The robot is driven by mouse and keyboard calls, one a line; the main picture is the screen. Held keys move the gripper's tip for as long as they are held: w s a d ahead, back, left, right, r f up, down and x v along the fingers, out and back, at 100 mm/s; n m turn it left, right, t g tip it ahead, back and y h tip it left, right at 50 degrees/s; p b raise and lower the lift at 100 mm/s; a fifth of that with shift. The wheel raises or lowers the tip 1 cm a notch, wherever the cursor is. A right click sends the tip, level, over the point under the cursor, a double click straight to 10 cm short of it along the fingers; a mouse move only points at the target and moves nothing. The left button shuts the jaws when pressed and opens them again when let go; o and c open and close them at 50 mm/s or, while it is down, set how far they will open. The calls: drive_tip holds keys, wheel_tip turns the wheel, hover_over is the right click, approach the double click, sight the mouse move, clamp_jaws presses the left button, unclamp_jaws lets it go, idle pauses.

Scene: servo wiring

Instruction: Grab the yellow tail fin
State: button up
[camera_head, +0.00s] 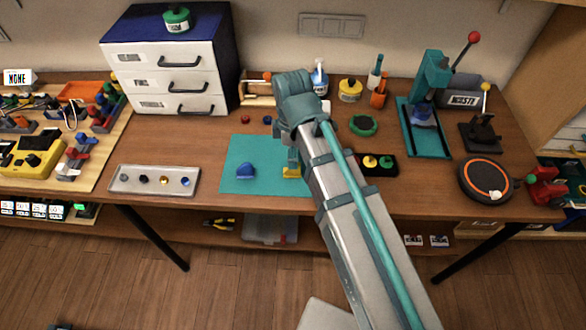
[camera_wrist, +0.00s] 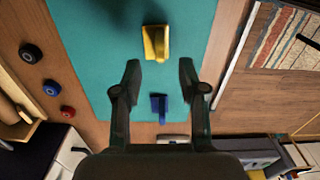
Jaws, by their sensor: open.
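The yellow tail fin (camera_head: 292,171) lies on the teal mat (camera_head: 265,150), partly hidden by my arm in the head view. In the wrist view the yellow tail fin (camera_wrist: 156,42) stands just beyond my fingertips, near the middle line between them. My gripper (camera_wrist: 159,72) is open and empty above the mat. In the head view my gripper (camera_head: 293,158) appears over the yellow piece, with its fingers mostly hidden. A blue piece (camera_head: 245,171) sits on the mat to the left; in the wrist view this blue piece (camera_wrist: 160,106) appears between my fingers, lower down.
A metal tray (camera_head: 153,181) with small parts lies left of the mat. A black holder (camera_head: 378,165) with coloured knobs is on the right. Small round pieces, including a red one (camera_wrist: 67,112), lie behind the mat. A white drawer unit (camera_head: 165,75) stands at the back left.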

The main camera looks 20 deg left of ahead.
sight(293, 174)
drive_tip(key=shift+d+f+p, duration=0.1)
drive_tip(key=shift+f+p, duration=0.75)
drive_tip(key=shift+f, duration=1.75)
drive_tip(key=shift+c, duration=0.2)
clamp_jaws()
